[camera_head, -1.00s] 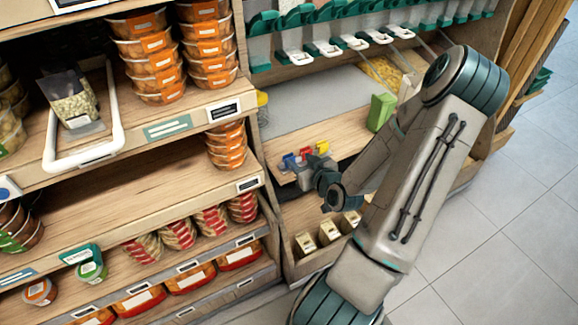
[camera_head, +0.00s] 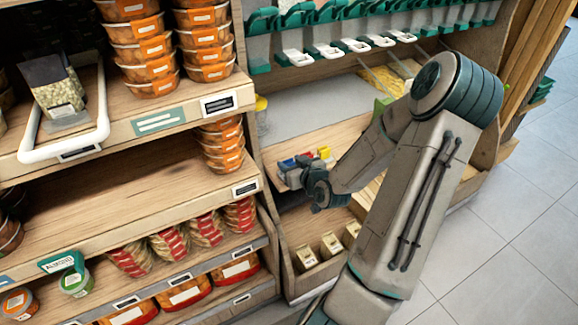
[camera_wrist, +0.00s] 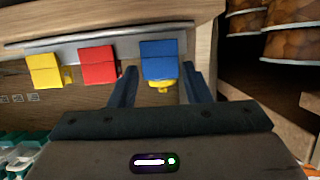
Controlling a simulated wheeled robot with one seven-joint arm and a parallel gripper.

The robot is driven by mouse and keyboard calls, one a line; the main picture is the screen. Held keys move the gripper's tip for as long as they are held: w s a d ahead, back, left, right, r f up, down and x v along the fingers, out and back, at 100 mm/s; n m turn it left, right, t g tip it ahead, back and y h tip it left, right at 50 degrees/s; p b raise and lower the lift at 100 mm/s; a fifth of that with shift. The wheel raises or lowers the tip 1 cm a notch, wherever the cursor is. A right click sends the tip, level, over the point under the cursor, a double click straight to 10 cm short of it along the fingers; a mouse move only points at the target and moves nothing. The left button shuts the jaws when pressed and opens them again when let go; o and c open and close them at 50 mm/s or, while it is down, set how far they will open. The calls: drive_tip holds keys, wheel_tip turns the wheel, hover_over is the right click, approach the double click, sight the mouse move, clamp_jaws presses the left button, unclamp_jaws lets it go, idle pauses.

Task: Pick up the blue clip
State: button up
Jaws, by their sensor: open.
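The blue clip (camera_wrist: 160,62) shows in the wrist view on a grey rail (camera_wrist: 120,46), at the right of a row. Its top is a flat blue face, and a small yellow part shows under it. My gripper (camera_wrist: 160,84) is open, with its dark fingers on either side of the blue clip. I cannot tell whether the fingers touch it. In the head view the blue clip (camera_head: 288,163) is small beside my gripper (camera_head: 306,168), and the fingers are hard to make out.
A red clip (camera_wrist: 98,66) and a yellow clip (camera_wrist: 44,71) sit on the same rail to the left. Stacked tubs (camera_wrist: 290,45) stand on a shelf at the right of the wrist view. Small boxes (camera_head: 330,244) sit on the lower shelf.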

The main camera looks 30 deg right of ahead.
sight(290, 163)
drive_tip(key=x, duration=0.3)
drive_tip(key=shift+w+f, duration=0.2)
drive_tip(key=shift+w, duration=0.05)
drive_tip(key=c, duration=0.7)
drive_tip(key=shift+r, duration=0.1)
drive_tip(key=shift+r, duration=0.45)
wheel_tip(290, 163, up, 3)
drive_tip(key=shift+r+p, duration=0.1)
drive_tip(key=shift+p, duration=0.25)
drive_tip(key=w+d+r, duration=0.1)
drive_tip(key=d+r, duration=0.1)
drive_tip(key=d, duration=0.1)
drive_tip(key=w+d+r+p, duration=0.1)
drive_tip(key=w+d+r, duration=0.1)
drive_tip(key=d, duration=0.2)
drive_tip(key=w+d+r+p, duration=0.1)
drive_tip(key=d+r, duration=0.1)
drive_tip(key=d, duration=0.1)
drive_tip(key=shift+w+d+r, duration=0.25)
drive_tip(key=shift+d+r, duration=0.1)
